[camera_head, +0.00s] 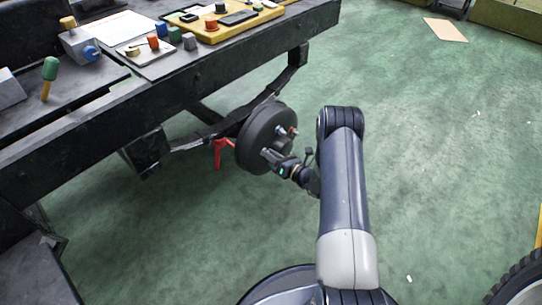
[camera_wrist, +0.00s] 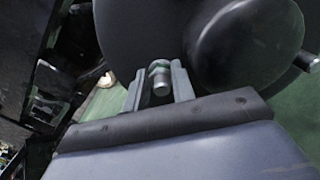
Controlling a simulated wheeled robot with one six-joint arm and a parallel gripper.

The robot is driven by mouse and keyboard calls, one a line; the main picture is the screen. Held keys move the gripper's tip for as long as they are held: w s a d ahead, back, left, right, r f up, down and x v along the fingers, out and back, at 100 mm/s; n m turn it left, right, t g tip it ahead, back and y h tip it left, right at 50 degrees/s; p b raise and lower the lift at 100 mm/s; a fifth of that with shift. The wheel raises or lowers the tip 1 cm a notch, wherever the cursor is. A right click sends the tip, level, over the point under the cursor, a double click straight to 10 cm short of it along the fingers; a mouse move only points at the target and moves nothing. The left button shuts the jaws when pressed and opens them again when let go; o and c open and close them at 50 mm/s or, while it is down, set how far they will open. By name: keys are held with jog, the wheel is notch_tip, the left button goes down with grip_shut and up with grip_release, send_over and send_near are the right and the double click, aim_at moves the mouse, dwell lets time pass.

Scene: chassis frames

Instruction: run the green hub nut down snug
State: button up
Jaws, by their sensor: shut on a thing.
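The dark round hub drum (camera_head: 252,142) hangs beside the bench, with its face turned toward my arm. My gripper (camera_head: 267,156) is at the lower part of that face. A red-tipped stud (camera_head: 293,131) and a bluish nut (camera_head: 281,130) show higher on the face. The fingers hide the gripped nut in the head view.
A black bench (camera_head: 150,100) runs along the upper left, with a yellow tray (camera_head: 240,30), small coloured parts and a green-handled tool (camera_head: 50,68) on top. A red stand (camera_head: 219,155) is behind the drum. The green floor at right is mostly clear.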

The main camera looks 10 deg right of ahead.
jog(key=o, duration=0.7)
jog(key=shift+p+v, duration=1.4)
jog(key=shift+v, duration=4.1)
jog(key=shift+w+a, duration=0.1)
jog(key=shift+n, duration=0.3)
jog(key=b+x, duration=0.2)
jog(key=x, duration=0.8)
jog(key=shift+w+a, duration=0.2)
jog(key=shift+w, duration=0.1)
